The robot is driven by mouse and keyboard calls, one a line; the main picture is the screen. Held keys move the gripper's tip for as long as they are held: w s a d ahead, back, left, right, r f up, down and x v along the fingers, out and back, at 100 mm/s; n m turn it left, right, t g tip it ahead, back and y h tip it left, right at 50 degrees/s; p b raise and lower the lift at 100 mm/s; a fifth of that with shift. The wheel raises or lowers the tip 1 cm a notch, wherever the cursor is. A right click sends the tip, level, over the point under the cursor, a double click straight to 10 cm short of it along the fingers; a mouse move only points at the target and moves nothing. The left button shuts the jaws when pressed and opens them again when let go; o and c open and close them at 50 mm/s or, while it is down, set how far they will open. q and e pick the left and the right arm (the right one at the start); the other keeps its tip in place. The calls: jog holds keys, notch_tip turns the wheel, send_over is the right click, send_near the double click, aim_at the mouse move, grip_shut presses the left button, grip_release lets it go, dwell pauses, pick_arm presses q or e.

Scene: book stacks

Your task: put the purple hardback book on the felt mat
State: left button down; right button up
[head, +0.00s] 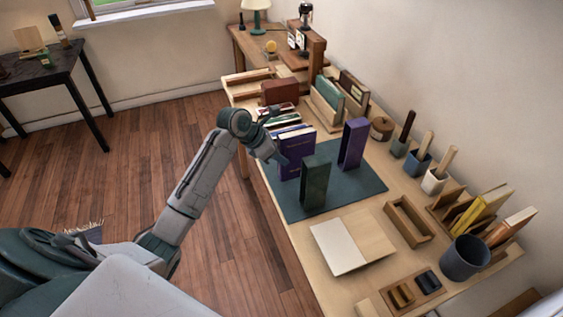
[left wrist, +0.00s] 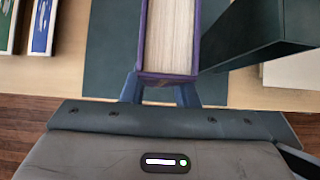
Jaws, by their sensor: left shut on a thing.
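A purple hardback book (head: 297,153) with gold marks on its cover stands upright at the left part of the dark teal felt mat (head: 369,182). My left gripper (head: 277,156) is shut on its near edge. In the left wrist view the fingers (left wrist: 160,88) hold both sides of the book (left wrist: 170,38), whose cream pages show between purple covers. The mat (left wrist: 111,50) lies below; I cannot tell if the book's bottom touches it. Another purple book or block (head: 353,144) stands upright further back on the mat. My right gripper is not in view.
A dark green upright block (head: 315,181) stands close to the held book, on its right in the left wrist view (left wrist: 255,30). Flat books (head: 290,129) lie beyond the mat. A cream board (head: 340,245) and a wooden tray (head: 408,222) lie nearer. The mat's right part is bare.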

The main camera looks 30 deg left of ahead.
pick_arm(q)
notch_tip(320, 180, down, 2)
jog(key=shift+f, duration=0.55)
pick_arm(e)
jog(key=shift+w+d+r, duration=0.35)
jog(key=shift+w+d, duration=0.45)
pick_arm(q)
jog(key=c, duration=1.1)
grip_release()
jog(key=shift+f, duration=0.1)
jog(key=shift+s, duration=0.1)
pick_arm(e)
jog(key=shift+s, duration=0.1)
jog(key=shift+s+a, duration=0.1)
pick_arm(q)
notch_tip(320, 180, up, 8)
send_over(279, 173)
jog(key=s+a, duration=0.4)
jog(key=s, duration=0.1)
jog(key=shift+v, duration=1)
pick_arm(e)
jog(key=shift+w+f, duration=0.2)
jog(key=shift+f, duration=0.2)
